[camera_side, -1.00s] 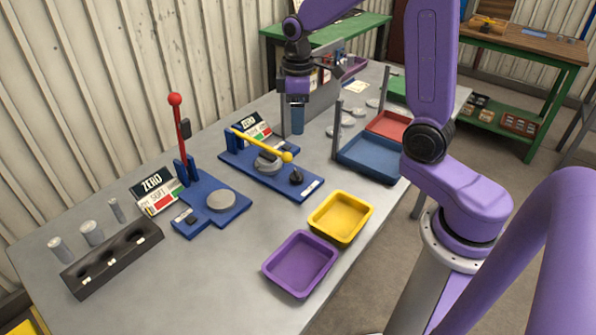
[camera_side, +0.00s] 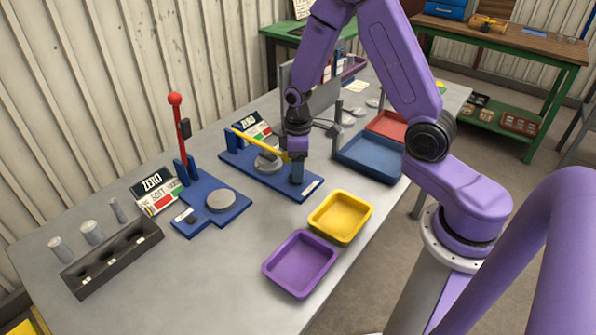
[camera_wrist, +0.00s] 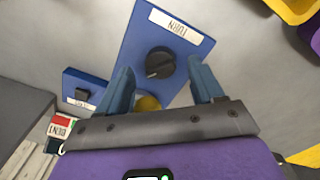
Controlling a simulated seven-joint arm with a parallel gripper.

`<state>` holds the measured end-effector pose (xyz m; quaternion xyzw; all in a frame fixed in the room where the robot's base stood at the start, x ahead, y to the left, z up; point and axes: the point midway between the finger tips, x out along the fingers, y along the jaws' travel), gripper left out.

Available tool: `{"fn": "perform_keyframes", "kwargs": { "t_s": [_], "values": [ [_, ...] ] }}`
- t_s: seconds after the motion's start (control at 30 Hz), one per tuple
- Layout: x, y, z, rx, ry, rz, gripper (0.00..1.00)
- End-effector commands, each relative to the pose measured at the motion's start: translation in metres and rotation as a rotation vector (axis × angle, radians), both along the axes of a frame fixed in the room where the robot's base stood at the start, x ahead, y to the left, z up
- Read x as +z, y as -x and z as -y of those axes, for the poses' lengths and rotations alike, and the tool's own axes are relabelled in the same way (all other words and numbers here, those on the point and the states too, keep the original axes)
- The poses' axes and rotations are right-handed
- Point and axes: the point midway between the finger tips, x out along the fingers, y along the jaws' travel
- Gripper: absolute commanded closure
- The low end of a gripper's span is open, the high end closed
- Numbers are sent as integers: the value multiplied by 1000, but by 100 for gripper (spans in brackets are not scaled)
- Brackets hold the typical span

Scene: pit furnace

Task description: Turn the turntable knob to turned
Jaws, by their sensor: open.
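The black turntable knob (camera_wrist: 160,62) sits on a blue base plate (camera_wrist: 145,35) beside a white label reading TURN. In the side view the base (camera_side: 250,177) carries a grey disc (camera_side: 267,161) and a yellow lever; my gripper (camera_side: 297,181) hides the knob there. My gripper is open and points down at the knob's end of the base. In the wrist view its two blue fingers (camera_wrist: 162,70) stand on either side of the knob, and I cannot tell whether they touch it. The lever's yellow ball (camera_wrist: 148,102) shows between the fingers, nearer the palm.
The yellow lever (camera_side: 258,143) reaches right beside my gripper. A second blue fixture with a red-knobbed lever (camera_side: 178,130) stands to the left. A yellow tray (camera_side: 340,222) and a purple tray (camera_side: 300,270) lie in front. A blue tray (camera_side: 370,165) is to the right.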

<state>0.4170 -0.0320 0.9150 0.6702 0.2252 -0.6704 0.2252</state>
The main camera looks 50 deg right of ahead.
Motion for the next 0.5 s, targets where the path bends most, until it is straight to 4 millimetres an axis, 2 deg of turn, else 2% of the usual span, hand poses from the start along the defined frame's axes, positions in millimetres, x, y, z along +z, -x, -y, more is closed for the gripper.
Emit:
{"fn": "perform_keyframes", "kwargs": {
  "t_s": [0.2, 0.5],
  "values": [
    [-20, 0, 0, 0, 0, -2, 33],
    [-27, 0, 0, 0, 0, 1, 33]
  ]
}}
